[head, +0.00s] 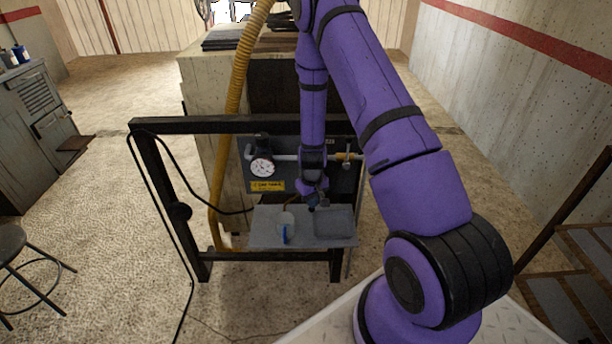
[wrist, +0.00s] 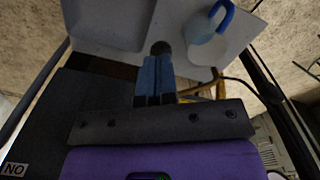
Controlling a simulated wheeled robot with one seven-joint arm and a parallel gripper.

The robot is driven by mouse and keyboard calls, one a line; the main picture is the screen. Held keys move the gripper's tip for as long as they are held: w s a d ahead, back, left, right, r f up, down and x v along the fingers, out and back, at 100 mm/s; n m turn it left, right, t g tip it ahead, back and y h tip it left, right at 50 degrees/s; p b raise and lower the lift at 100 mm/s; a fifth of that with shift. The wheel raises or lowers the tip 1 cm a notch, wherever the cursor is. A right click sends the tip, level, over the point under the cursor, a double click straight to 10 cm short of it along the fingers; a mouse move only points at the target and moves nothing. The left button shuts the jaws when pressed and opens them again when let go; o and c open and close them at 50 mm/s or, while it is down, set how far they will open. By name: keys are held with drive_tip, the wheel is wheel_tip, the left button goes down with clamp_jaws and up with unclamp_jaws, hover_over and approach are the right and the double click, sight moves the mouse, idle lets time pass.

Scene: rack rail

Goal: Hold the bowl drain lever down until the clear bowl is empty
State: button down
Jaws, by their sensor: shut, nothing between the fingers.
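My gripper (head: 312,207) is shut, pointing down in front of the dark panel (head: 289,184), just above the grey shelf. In the wrist view its blue fingers (wrist: 155,78) lie together with nothing between them. A small dark rounded shape (wrist: 160,48) shows at their tips. I cannot tell whether it is part of the fingers or the lever. I cannot make out the clear bowl or its drain lever; my arm and gripper cover part of the panel, so the liquid level cannot be seen.
A light cup with a blue handle (head: 285,234) stands on the grey shelf (head: 263,239), left of a shallow grey basin (head: 333,223). A dial gauge (head: 262,167) and pipe are on the panel. A black frame (head: 160,190) surrounds it. A yellow hose (head: 233,100) hangs behind.

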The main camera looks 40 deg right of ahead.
idle(0.4)
wheel_tip(320, 180, up, 8)
idle(0.4)
idle(0.3)
drive_tip(key=s+a+r+t, duration=0.1)
drive_tip(key=s+a+r, duration=0.15)
drive_tip(key=r, duration=0.65)
drive_tip(key=s+a+r+t, duration=0.1)
drive_tip(key=a+r, duration=0.2)
drive_tip(key=r, duration=0.6)
drive_tip(key=s+a+r+t, duration=0.1)
drive_tip(key=s+a+r, duration=0.15)
drive_tip(key=r, duration=0.75)
drive_tip(key=s+a+r+t, duration=0.1)
drive_tip(key=s+a+r, duration=0.1)
drive_tip(key=s+r, duration=0.5)
drive_tip(key=s+a+r+t, duration=0.1)
drive_tip(key=s+a+r, duration=0.2)
drive_tip(key=s, duration=1)
wheel_tip(320, 180, up, 4)
drive_tip(key=shift+s+f+n, duration=0.15)
drive_tip(key=shift+s+n, duration=0.15)
drive_tip(key=shift+n, duration=0.1)
